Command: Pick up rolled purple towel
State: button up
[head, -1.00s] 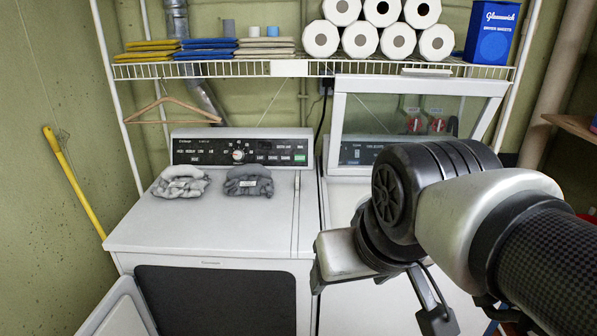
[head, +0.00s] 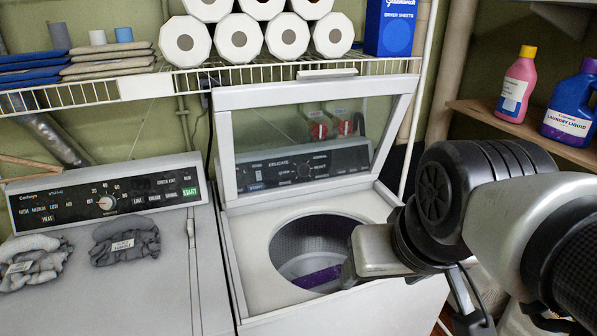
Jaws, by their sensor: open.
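A purple item (head: 318,278), likely the towel, lies inside the open drum of the top-loading washer (head: 262,264). Only a strip of it shows past the drum rim, so I cannot tell whether it is rolled. My gripper (head: 372,256) is open, at the right side of the washer top. It is in front of the right part of the drum opening and hides part of it. I see nothing held in it, and it appears apart from the purple item.
The washer's glass lid (head: 300,125) stands raised behind the opening. A dryer (head: 120,290) with two grey cloth bundles (head: 125,240) is at left. A wire shelf (head: 230,76) with paper rolls hangs above. Detergent bottles (head: 517,85) stand on a wooden shelf at right.

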aim_at(325, 275)
jog(key=l+u, duration=0.3)
jog(key=l, duration=0.25)
jog(key=l+u, duration=0.25)
jog(key=l, duration=0.35)
jog(key=l+u, duration=0.45)
jog(key=l, duration=0.45)
jog(key=j+z, duration=0.25)
jog(key=j, duration=0.25)
jog(key=k+j+z, duration=0.1)
jog(key=j+z, duration=0.15)
jog(key=j, duration=0.25)
jog(key=i+l+u, duration=0.2)
jog(key=l, duration=0.15)
jog(key=i+l+u, duration=0.2)
jog(key=l, duration=0.15)
jog(key=k, duration=0.1)
